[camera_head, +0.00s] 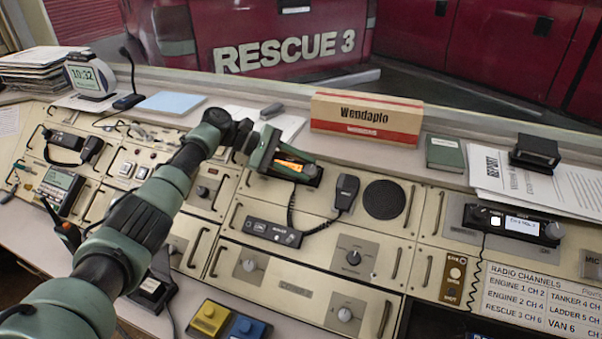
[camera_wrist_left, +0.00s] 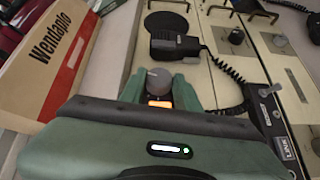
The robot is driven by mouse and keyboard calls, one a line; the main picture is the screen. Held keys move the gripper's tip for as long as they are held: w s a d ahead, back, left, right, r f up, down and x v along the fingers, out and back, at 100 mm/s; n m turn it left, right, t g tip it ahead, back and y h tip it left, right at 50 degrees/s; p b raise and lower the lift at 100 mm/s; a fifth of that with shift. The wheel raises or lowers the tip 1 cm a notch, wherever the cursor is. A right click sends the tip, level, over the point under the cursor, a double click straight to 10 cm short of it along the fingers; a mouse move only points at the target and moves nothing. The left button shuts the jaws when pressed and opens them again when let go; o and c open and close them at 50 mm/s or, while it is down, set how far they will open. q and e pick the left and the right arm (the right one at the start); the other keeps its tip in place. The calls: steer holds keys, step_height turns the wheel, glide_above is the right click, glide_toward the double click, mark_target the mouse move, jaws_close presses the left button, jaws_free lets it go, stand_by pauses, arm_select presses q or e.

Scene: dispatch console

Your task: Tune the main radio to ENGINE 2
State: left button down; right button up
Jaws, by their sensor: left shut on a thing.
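A black radio with a lit orange display (camera_head: 289,165) is set in the console's back row, left of the round speaker. My left gripper (camera_head: 284,160) is over it and hides much of it. In the left wrist view the fingers are shut on a grey round knob (camera_wrist_left: 158,79), with the orange display (camera_wrist_left: 160,103) just below it. The display text is too small to read. A printed channel list (camera_head: 535,300) at the lower right reads ENGINE 1 CH 2, ENGINE 2 CH 4, RESCUE 3 CH 6. My right gripper is not in view.
A handset (camera_head: 344,192) with a coiled cord hangs right of the radio, beside the round speaker (camera_head: 384,199). A Wendaplo box (camera_head: 366,117) stands behind. Another radio with a pale display (camera_head: 522,226) is at the right. Yellow (camera_head: 209,317) and blue buttons are at the front.

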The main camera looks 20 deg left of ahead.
arm_select(q)
steer(key=shift+d+m+g, duration=0.1)
steer(key=shift+m+g, duration=0.2)
steer(key=c, duration=1)
jaws_free()
steer(key=shift+d, duration=0.1)
steer(key=shift+c, duration=0.2)
steer(key=b+v, duration=0.1)
steer(key=v, duration=0.7)
steer(key=shift+b, duration=0.35)
steer(key=shift+d, duration=0.1)
